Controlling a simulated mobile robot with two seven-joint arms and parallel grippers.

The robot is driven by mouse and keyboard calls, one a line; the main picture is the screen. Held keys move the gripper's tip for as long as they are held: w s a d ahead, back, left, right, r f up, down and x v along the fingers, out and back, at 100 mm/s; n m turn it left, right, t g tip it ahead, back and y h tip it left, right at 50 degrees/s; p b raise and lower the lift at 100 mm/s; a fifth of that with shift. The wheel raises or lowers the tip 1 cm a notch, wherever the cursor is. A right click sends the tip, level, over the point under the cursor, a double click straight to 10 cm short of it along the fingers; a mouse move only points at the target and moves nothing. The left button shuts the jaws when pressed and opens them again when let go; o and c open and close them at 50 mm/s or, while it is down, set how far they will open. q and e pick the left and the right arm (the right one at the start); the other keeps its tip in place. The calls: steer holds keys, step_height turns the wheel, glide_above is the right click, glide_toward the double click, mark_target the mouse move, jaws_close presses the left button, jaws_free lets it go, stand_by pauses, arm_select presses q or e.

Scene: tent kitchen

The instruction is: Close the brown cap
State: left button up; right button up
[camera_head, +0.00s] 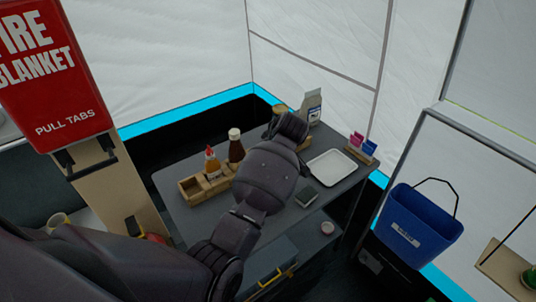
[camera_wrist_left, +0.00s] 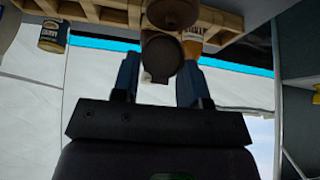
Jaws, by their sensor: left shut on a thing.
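In the left wrist view, which looks upside down, my left gripper (camera_wrist_left: 160,80) has its two blue-grey fingers on either side of a dull brown round lid (camera_wrist_left: 162,55), and is shut on it. A rounder brown piece (camera_wrist_left: 173,10) shows just above this lid at the picture's top; whether the two are joined is hard to tell. In the head view my left arm reaches over the counter, and its dark links hide the gripper and the lid. My right gripper is in neither view.
A wooden caddy (camera_head: 190,193) on the dark counter (camera_head: 215,225) holds an orange bottle (camera_head: 211,163) and a dark bottle (camera_head: 236,148). A white tray (camera_head: 331,168), a sponge (camera_head: 306,197) and a carton (camera_head: 312,106) stand right of my arm. A blue bucket (camera_head: 419,227) hangs at right.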

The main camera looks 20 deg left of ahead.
arm_select(q)
steer(key=shift+s+d+t+y, duration=0.25)
steer(key=shift+d+t+y, duration=0.2)
steer(key=shift+y, duration=0.55)
steer(key=shift+s+d+t+y+b, duration=0.15)
steer(key=shift+d+t+y+b, duration=0.1)
steer(key=shift+t+y+b, duration=0.35)
steer(key=shift+s+d+t+y+b, duration=0.1)
steer(key=shift+d+t+y+b, duration=0.15)
steer(key=shift+y+b, duration=0.55)
steer(key=o, duration=0.9)
steer(key=shift+r, duration=0.1)
